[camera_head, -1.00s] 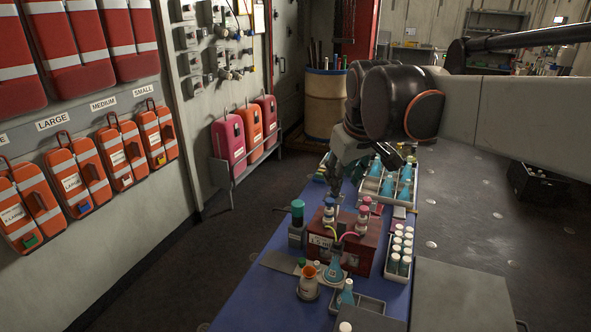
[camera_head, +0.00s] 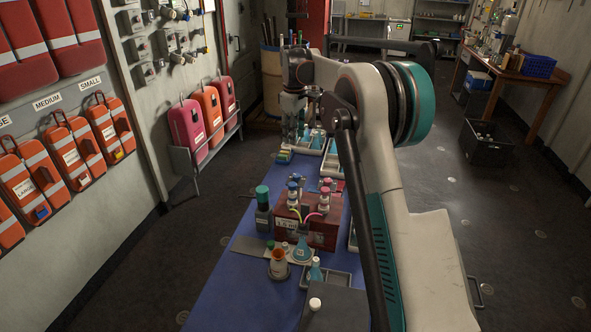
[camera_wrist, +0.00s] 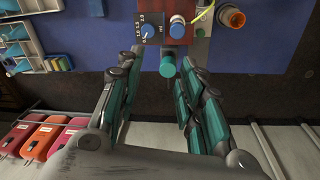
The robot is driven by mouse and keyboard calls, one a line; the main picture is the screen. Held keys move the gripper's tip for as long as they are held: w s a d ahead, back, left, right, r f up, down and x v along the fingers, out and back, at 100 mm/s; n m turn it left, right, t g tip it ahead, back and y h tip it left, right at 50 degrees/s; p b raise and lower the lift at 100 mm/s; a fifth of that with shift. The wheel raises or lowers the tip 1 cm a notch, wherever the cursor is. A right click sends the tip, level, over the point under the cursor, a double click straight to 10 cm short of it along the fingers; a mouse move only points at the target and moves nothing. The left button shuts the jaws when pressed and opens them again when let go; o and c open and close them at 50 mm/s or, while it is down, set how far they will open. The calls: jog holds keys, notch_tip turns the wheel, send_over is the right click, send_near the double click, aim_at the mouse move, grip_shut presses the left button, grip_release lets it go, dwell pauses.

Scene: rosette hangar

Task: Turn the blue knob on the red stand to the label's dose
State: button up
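The red stand (camera_head: 322,238) sits on the blue table cover, with a white label (camera_head: 287,224) on its front that is too small to read surely. In the wrist view the stand (camera_wrist: 152,8) is at the top, and its blue knob (camera_wrist: 148,31) faces me beside a numbered scale. A white-and-blue cap (camera_wrist: 177,27) is right of the knob. In the head view my gripper (camera_head: 292,128) is beyond the stand.
Flasks and an orange-topped vessel (camera_head: 278,265) stand in front of the stand. Trays (camera_head: 310,145) of bottles lie behind it.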

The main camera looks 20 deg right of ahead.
jog(key=n+g+p, duration=0.1)
send_near(296, 175)
notch_tip(296, 175, down, 9)
jog(key=shift+d+r+b, duration=0.15)
jog(key=shift+b, duration=0.7)
jog(key=c, duration=0.8)
